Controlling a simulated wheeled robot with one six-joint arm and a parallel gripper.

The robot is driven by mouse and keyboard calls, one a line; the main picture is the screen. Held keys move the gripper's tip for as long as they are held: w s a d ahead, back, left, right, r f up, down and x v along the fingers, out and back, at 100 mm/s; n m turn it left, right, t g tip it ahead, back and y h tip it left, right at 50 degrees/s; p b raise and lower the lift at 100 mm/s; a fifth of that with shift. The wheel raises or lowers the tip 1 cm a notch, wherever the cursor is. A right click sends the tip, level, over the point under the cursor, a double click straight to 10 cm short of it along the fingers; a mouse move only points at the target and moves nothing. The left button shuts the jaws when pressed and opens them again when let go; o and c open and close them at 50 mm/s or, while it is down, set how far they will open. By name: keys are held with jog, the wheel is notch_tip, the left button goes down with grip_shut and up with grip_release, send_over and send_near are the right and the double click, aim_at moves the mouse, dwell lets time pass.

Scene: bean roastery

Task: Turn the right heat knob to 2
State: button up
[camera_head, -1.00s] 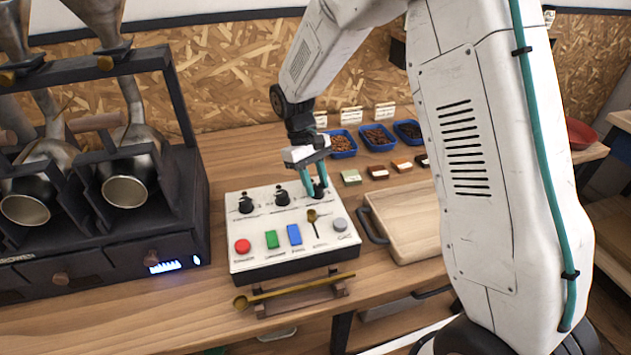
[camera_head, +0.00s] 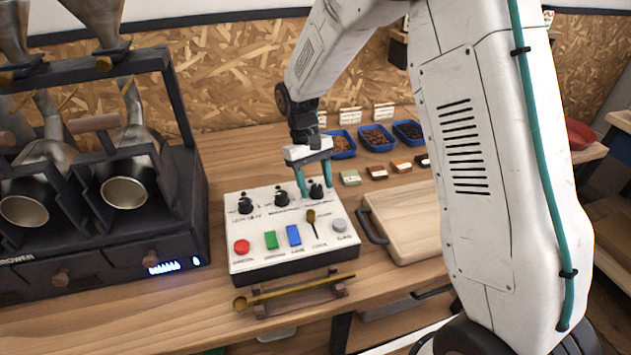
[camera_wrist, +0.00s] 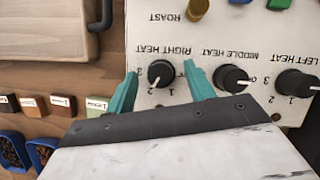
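The right heat knob (camera_wrist: 160,72) is black and round on the white control panel (camera_head: 275,213). In the head view the knob (camera_head: 316,190) is at the panel's back right. My gripper (camera_wrist: 160,70) has its two teal fingers apart, one on each side of the knob, with visible gaps in the wrist view. The knob's pale mark seems to point toward the printed 2, at the lower left in that upside-down view. The head view shows my gripper (camera_head: 316,186) over the knob from above.
The middle heat knob (camera_wrist: 231,78) and left heat knob (camera_wrist: 295,83) are beside it. A wooden tray (camera_head: 408,220) is to the right.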

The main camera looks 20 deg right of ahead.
jog(key=v, duration=0.7)
jog(key=shift+w+r, duration=0.2)
jog(key=shift+r, duration=0.15)
send_over(317, 188)
jog(key=shift+f, duration=0.1)
jog(key=s+d+r+m+t, duration=0.1)
jog(key=s+r, duration=0.3)
jog(key=s, duration=0.5)
jog(key=s+d+r+t, duration=0.2)
jog(key=s+d+r, duration=0.2)
jog(key=s, duration=0.6)
jog(key=s+d+r+m+t+y, duration=0.1)
jog(key=s+d+r+t, duration=0.1)
jog(key=s+r, duration=0.3)
jog(key=s, duration=0.4)
jog(key=shift+s+d+m+t, duration=0.15)
jog(key=shift+s+m+t, duration=0.05)
jog(key=shift+m+t, duration=0.1)
